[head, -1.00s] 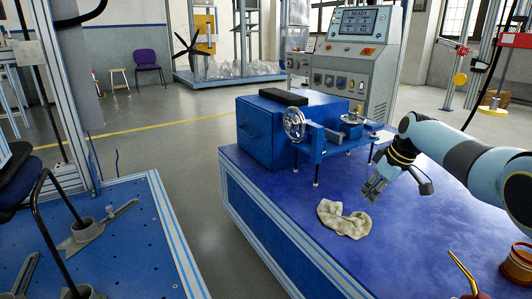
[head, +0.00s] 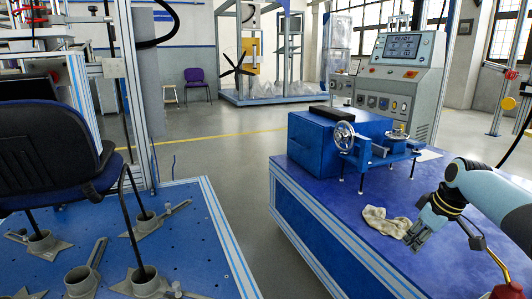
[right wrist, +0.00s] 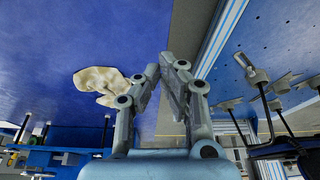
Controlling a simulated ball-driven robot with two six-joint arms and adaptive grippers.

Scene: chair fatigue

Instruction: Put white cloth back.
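The white cloth (head: 385,222) lies crumpled on the blue workbench top (head: 330,180), just in front of the blue machine. It also shows in the right wrist view (right wrist: 98,84), left of the fingers. My right gripper (head: 414,243) is beside the cloth, to its right and nearer to me. In the right wrist view its fingertips (right wrist: 163,68) come together with nothing seen between them. The cloth is not held. My left gripper is in neither view.
The blue machine with a handwheel (head: 343,136) stands behind the cloth, with a grey control console (head: 398,80) beyond. A red container (head: 510,291) with a brass-coloured rod is at the lower right. A dark blue chair (head: 45,145) stands on the left platform (head: 215,255).

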